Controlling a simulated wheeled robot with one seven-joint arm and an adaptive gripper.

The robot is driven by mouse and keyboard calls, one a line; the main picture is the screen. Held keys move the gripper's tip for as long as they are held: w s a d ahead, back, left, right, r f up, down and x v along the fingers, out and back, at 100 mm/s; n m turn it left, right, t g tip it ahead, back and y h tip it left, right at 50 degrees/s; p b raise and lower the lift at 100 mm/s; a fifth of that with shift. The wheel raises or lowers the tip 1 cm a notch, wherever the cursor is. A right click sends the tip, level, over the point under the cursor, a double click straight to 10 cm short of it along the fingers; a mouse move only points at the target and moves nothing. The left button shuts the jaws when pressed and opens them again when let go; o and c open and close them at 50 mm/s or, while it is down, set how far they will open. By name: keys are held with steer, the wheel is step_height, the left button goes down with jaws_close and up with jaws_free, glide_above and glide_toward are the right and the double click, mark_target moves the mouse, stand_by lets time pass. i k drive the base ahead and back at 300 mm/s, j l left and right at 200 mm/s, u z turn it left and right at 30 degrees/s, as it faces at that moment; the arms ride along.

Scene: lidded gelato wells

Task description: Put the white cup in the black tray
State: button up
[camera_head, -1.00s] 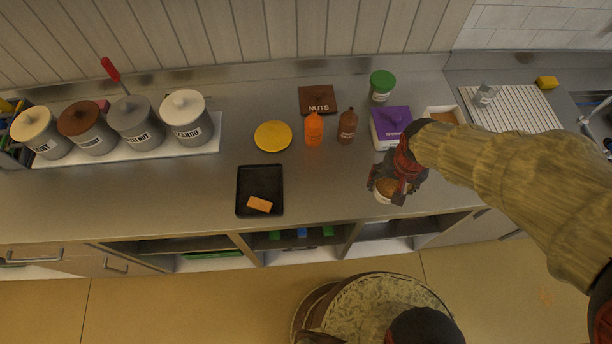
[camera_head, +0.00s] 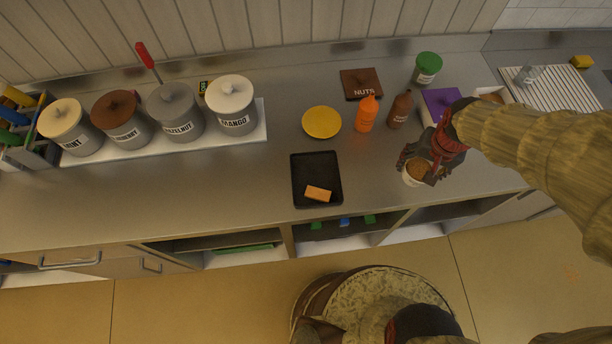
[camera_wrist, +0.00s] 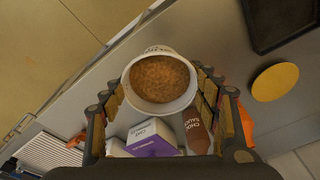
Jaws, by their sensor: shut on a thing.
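The white cup (camera_wrist: 160,102) is filled with a brown, grainy content and sits between the two fingers of my gripper (camera_wrist: 163,108) in the wrist view. My gripper is shut on the cup, with its pads against the cup's sides. In the head view the cup (camera_head: 411,180) is at the counter's front right, below my gripper (camera_head: 422,168). I cannot tell whether it is clear of the counter. The black tray (camera_head: 307,170) lies flat to the left, with an orange-brown block (camera_head: 318,194) in its front part. Part of the tray (camera_wrist: 263,40) shows in the wrist view.
Behind the tray are a yellow disc (camera_head: 321,122), an orange bottle (camera_head: 367,114), a brown bottle (camera_head: 400,110) and a brown NUTS box (camera_head: 361,84). A purple-topped box (camera_head: 440,100) stands behind my gripper. Counter between cup and tray is clear. Lidded wells stand left.

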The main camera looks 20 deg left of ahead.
mark_target(315, 168)
steer(key=k+j+z, duration=0.1)
steer(key=j, duration=0.3)
steer(key=k+j+z, duration=0.1)
steer(key=j, duration=0.25)
steer(key=k+j+z, duration=0.1)
steer(key=j, duration=0.3)
steer(key=k, duration=0.1)
